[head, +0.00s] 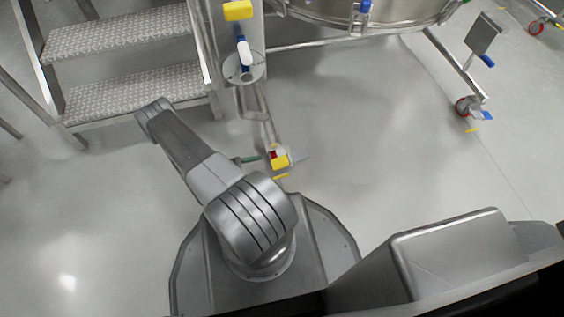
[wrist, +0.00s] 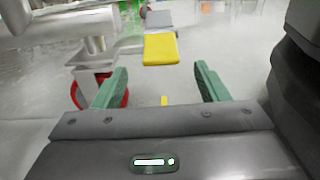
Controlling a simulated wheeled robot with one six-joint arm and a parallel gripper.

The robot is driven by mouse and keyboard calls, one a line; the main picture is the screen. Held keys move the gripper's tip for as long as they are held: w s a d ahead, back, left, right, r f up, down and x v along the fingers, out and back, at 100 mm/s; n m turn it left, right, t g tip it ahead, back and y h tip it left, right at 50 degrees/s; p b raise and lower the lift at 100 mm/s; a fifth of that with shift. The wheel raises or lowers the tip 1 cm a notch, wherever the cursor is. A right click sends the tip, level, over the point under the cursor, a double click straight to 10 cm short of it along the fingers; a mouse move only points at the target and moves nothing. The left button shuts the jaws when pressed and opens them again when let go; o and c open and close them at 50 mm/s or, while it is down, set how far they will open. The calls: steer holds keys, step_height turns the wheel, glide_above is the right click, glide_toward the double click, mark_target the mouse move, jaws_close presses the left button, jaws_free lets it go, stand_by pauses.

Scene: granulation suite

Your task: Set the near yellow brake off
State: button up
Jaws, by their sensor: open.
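The near yellow brake (head: 280,162) is a small yellow pedal on a red-wheeled caster at the near end of the metal frame leg. In the wrist view the yellow pedal (wrist: 160,49) lies ahead of the fingertips, centred between them in the picture. My gripper (wrist: 161,76) is open and empty, with its two green fingers apart. In the head view one green finger of my gripper (head: 248,159) shows just left of the brake, and the rest is hidden behind my arm. I cannot tell how far the pedal is tilted.
The caster's red wheel (wrist: 76,94) and its metal bracket stand left of the fingers. Metal steps (head: 130,90) are at the left. Another caster (head: 463,106) with a blue pedal (head: 486,115) stands at the right. A yellow mark (head: 281,177) lies near the brake. Floor between is clear.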

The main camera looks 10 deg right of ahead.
mark_target(281, 162)
steer(key=d+b, duration=0.1)
steer(key=d, duration=0.9)
steer(key=shift+w+b, duration=0.15)
steer(key=shift+b, duration=0.25)
steer(key=c, duration=1.4)
steer(key=shift+r+y+p, duration=0.5)
steer(key=shift+y+p, duration=0.3)
steer(key=shift+p, duration=0.15)
steer(key=shift+a+y+p, duration=0.1)
steer(key=shift+y+p, duration=0.3)
steer(key=shift+y, duration=0.1)
steer(key=shift+f, duration=0.1)
